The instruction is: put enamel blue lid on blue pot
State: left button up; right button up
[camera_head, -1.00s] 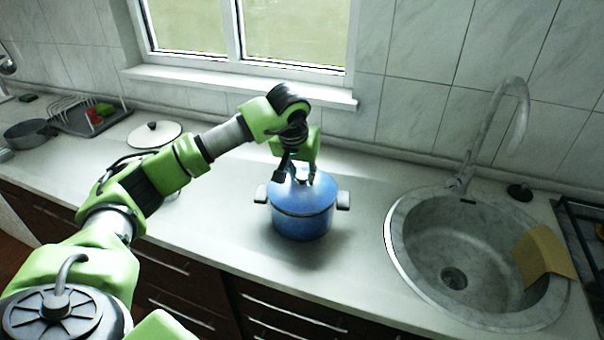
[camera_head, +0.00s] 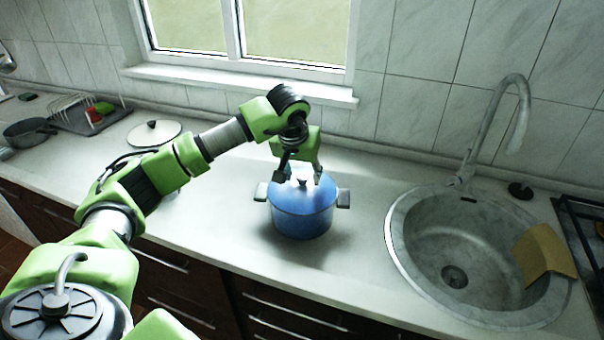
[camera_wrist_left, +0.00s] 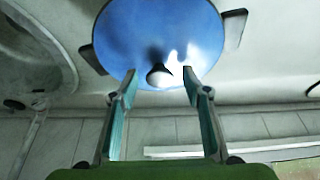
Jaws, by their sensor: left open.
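The blue pot (camera_head: 302,222) stands upright on the counter with its two side handles showing. The blue lid (camera_head: 298,192) lies on top of the pot's rim. My right gripper does not show.
A white lid (camera_head: 154,133) lies on the counter behind my left arm. A dark pan (camera_head: 30,132) and a dish rack (camera_head: 88,116) are at the far left. A round sink (camera_head: 470,250) with a tap and a sponge is at the right. The counter around the pot is clear.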

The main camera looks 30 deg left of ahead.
pick_arm(q)
jog(key=shift+r, duration=0.15)
jog(key=v, duration=1.1)
jog(key=shift+s+r, duration=0.25)
jog(key=shift+r, duration=0.1)
